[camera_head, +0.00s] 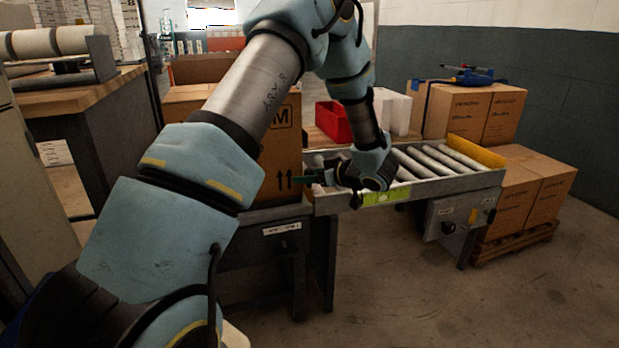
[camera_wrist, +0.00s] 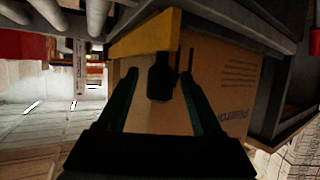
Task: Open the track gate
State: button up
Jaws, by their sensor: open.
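The track gate is a yellow panel (camera_wrist: 146,36) in the wrist view, at the end of the roller track, with a dark knob-like handle (camera_wrist: 160,77) hanging in front of a cardboard box. My gripper (camera_wrist: 160,84) is open. Its two dark green fingers stand on either side of the handle; I cannot tell whether they touch it. In the head view my gripper (camera_head: 307,180) points left at the left end of the roller conveyor (camera_head: 410,187), close to a large cardboard box (camera_head: 283,150). My arm hides most of the gate there.
A yellow plate (camera_head: 476,151) closes the conveyor's far right end. A red bin (camera_head: 334,121) stands behind the rollers. Cardboard boxes (camera_head: 530,195) are stacked on a pallet at the right. The floor (camera_head: 400,290) in front is clear.

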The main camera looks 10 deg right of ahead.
grip_shut()
dwell(0.6)
dwell(0.9)
